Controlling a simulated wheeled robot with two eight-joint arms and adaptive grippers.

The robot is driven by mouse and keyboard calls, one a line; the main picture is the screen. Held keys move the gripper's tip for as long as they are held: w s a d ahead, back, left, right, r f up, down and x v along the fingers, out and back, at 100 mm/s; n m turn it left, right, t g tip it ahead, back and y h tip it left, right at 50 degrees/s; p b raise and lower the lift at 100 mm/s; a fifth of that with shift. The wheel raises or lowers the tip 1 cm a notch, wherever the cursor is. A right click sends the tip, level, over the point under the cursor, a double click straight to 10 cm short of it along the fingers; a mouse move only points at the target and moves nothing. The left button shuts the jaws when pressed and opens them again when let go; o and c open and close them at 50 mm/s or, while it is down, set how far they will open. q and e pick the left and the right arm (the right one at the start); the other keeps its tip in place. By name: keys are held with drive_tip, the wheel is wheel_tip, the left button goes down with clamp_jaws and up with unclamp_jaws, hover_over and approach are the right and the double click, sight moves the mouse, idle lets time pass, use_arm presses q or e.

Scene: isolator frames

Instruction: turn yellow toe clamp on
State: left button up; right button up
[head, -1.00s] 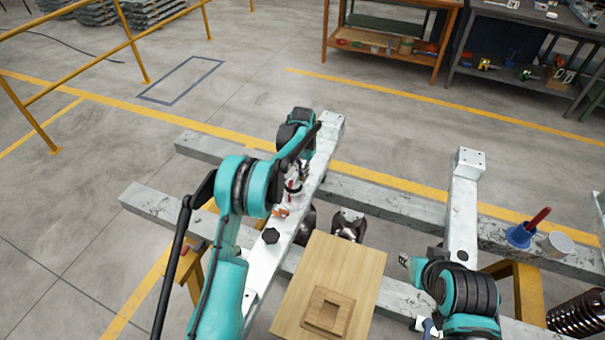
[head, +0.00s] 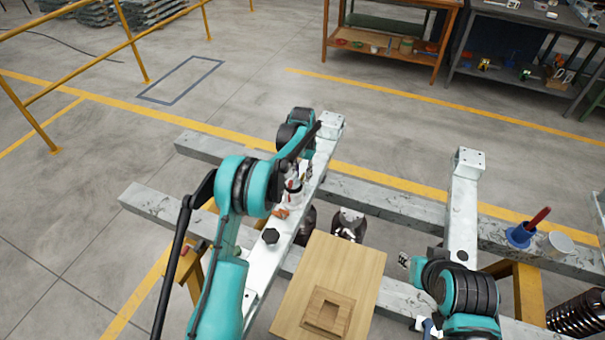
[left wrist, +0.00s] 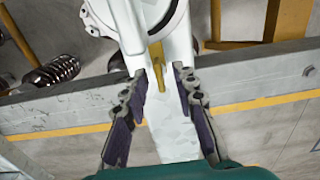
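In the left wrist view a yellow lever (left wrist: 157,72), which looks like the toe clamp's handle, stands between my left gripper's fingertips. The left gripper (left wrist: 160,74) is open, with a finger on each side of the lever and visible gaps. A white beam (left wrist: 172,135) runs beneath it. In the head view my left arm reaches over the left white beam (head: 262,262), and the left gripper (head: 294,182) is mostly hidden behind the arm. The yellow lever is not clearly visible there.
An orange-red piece (head: 281,213) and a black knob (head: 271,236) sit on the left beam. A wooden board (head: 350,270) with a square frame lies between the beams. A blue holder (head: 519,237) and a white cup (head: 559,245) stand at right.

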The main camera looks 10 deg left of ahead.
sight(303, 175)
use_arm(q)
wheel_tip(303, 175, up, 12)
idle(0.6)
drive_tip(key=s+a+r+n+t, duration=0.1)
drive_tip(key=s+r+t, duration=0.1)
drive_tip(key=s+r, duration=0.6)
drive_tip(key=s+a+r+t, duration=0.15)
drive_tip(key=s+r, duration=0.35)
drive_tip(key=s, duration=0.6)
drive_tip(key=s+f+t, duration=0.2)
drive_tip(key=s+f, duration=0.1)
drive_tip(key=s, duration=0.6)
drive_tip(key=s+f+n+t, duration=0.1)
drive_tip(key=s+f, duration=0.2)
drive_tip(key=s, duration=0.6)
drive_tip(key=shift+s+a+t, duration=0.15)
drive_tip(key=shift+a+t, duration=0.15)
drive_tip(key=shift+t, duration=0.05)
